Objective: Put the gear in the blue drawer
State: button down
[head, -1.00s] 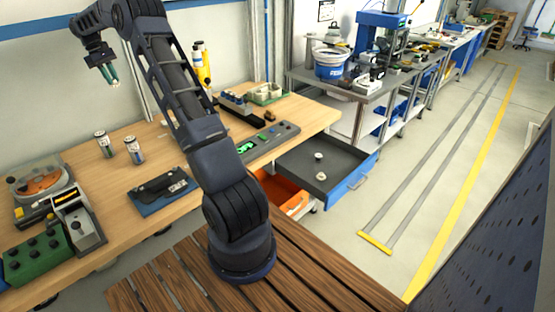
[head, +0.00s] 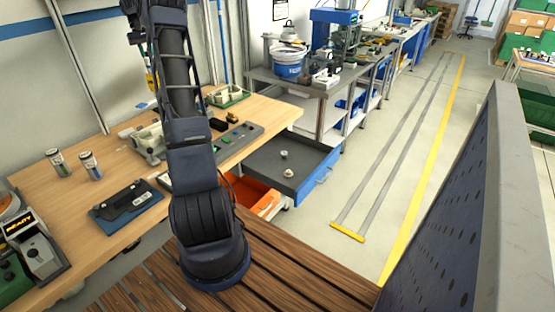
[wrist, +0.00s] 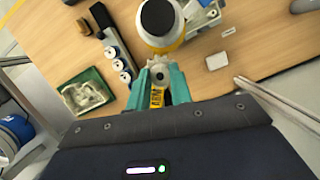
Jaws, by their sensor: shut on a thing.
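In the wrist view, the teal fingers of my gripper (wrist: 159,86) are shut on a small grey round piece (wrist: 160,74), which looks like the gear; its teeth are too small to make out. The gripper is above the wooden bench and outside the head view. The blue drawer (head: 318,178) is pulled open under the bench's right end in the head view. Two small pale parts (head: 287,172) lie apart on its dark floor.
An open orange drawer (head: 262,199) is below and left of the blue one. On the bench (head: 117,185) are two cans (head: 91,165), a dark blue plate (head: 128,203) and a green tray (wrist: 88,92). A grey workstation with a white-blue bucket (head: 288,61) stands behind the drawer.

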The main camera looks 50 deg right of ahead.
jog(key=s+d+f, duration=0.4)
jog(key=s+d, duration=0.2)
jog(key=d, duration=0.2)
jog(key=s+d+f, duration=0.4)
jog(key=s+d, duration=0.1)
jog(key=d, duration=0.3)
jog(key=n, duration=0.3)
send_over(301, 160)
jog(key=w, duration=0.1)
jog(key=shift+h, duration=0.4)
jog(key=f, duration=3.4)
jog(key=shift+w+d+f, duration=0.1)
jog(key=shift+d, duration=0.1)
jog(key=shift+f, duration=2.55)
jog(key=shift+f, duration=0.1)
